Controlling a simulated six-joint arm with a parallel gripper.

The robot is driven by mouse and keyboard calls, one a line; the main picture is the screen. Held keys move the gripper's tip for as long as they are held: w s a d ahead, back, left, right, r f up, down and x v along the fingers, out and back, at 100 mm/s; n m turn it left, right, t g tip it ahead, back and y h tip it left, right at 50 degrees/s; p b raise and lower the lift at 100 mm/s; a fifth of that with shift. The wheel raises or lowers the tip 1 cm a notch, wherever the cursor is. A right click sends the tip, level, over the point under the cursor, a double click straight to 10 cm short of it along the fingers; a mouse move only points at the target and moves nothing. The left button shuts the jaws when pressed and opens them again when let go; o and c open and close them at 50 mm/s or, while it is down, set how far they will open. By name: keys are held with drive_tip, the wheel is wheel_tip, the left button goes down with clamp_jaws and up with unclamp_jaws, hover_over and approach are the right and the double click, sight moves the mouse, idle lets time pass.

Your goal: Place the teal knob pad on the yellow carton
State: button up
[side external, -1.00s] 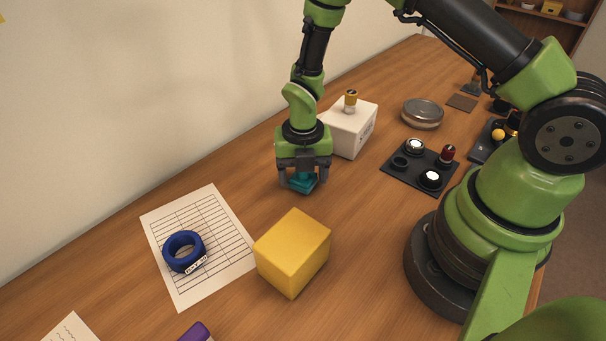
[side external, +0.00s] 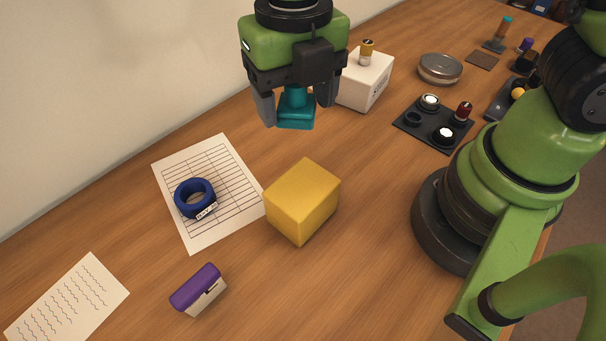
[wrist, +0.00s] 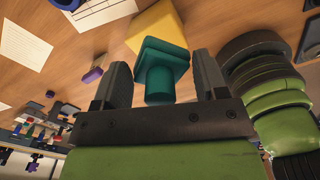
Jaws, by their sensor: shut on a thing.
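The teal knob pad (side external: 296,109) has a flat square base with a knob on top. My gripper (side external: 296,104) is shut on its knob and holds it in the air, base down, behind the yellow carton in the side view. In the wrist view the pad (wrist: 162,60) sits between the two fingers of my gripper (wrist: 162,85). The yellow carton (side external: 302,201) stands on the wooden table with a bare top. It also shows in the wrist view (wrist: 152,27), partly hidden behind the pad.
A blue ring (side external: 195,198) lies on a lined sheet (side external: 226,160) left of the carton. A purple-topped block (side external: 198,289) stands in front. A white box (side external: 362,82) and a dark tray (side external: 433,123) with round parts stand behind and right. Table around the carton is clear.

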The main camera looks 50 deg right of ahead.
drive_tip(key=s+a+r+n, duration=0.1)
drive_tip(key=s+a+r, duration=0.1)
drive_tip(key=s, duration=0.1)
hover_over(302, 186)
drive_tip(key=shift+n, duration=0.4)
wheel_tip(302, 186, down, 6)
drive_tip(key=shift+r, duration=0.25)
drive_tip(key=shift+f, duration=2.35)
drive_tip(key=shift+f, duration=0.1)
drive_tip(key=o, duration=0.9)
wheel_tip(302, 186, up, 12)
drive_tip(key=shift+r, duration=0.2)
